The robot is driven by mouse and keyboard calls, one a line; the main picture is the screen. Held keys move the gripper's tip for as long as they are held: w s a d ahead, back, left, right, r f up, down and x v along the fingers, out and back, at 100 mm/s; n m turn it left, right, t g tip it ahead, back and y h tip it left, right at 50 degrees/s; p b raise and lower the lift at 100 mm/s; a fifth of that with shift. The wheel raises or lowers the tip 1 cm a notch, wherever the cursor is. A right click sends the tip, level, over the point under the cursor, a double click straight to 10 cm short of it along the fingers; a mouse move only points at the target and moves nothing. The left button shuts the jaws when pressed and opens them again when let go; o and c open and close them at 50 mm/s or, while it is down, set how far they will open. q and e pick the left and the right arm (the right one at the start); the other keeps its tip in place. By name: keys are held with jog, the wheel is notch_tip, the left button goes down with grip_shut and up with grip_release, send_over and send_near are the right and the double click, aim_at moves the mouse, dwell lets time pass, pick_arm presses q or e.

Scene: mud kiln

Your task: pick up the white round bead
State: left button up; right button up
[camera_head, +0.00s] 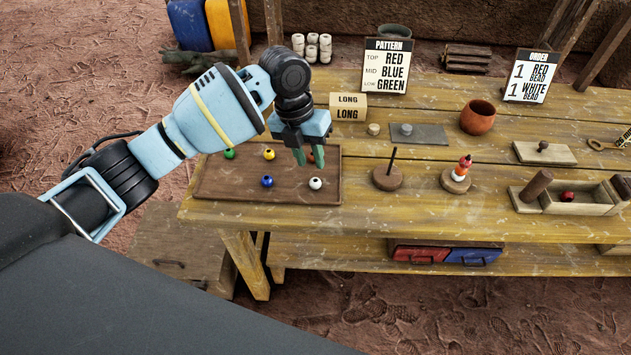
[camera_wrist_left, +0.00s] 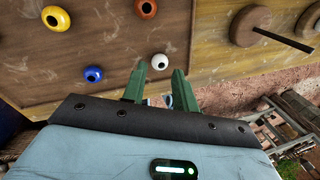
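The white round bead (camera_head: 316,183) lies on the brown wooden tray (camera_head: 215,190), near its front right corner. In the left wrist view the white bead (camera_wrist_left: 159,62) shows just beyond the fingertips, in line with the space between them. My left gripper (camera_head: 309,158) is over the tray's right part, behind the bead in the head view. Its two green fingers (camera_wrist_left: 158,80) are apart with nothing between them. The gripper is apart from the bead. My right gripper cannot be made out.
A blue bead (camera_head: 267,181), yellow bead (camera_head: 269,154) and green bead (camera_head: 229,153) lie on the tray. A reddish bead (camera_head: 318,150) is partly hidden behind a finger. A disc with a bare peg (camera_head: 389,175) and a peg with stacked beads (camera_head: 458,175) stand to the right.

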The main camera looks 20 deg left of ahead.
pick_arm(q)
jog(key=shift+s+x, duration=0.15)
jog(key=shift+x, duration=1.1)
jog(key=shift+s+x, duration=0.15)
jog(key=shift+x, duration=1.15)
jog(key=c, duration=0.6)
jog(key=shift+r, duration=0.15)
jog(key=shift+r, duration=0.4)
jog(key=r, duration=0.2)
jog(key=shift+s+d+r, duration=0.2)
jog(key=shift+d+r, duration=0.05)
jog(key=shift+r, duration=0.1)
jog(key=s+d+r, duration=0.1)
jog(key=s+d, duration=0.9)
jog(key=s, duration=0.1)
jog(key=shift+d, duration=0.4)
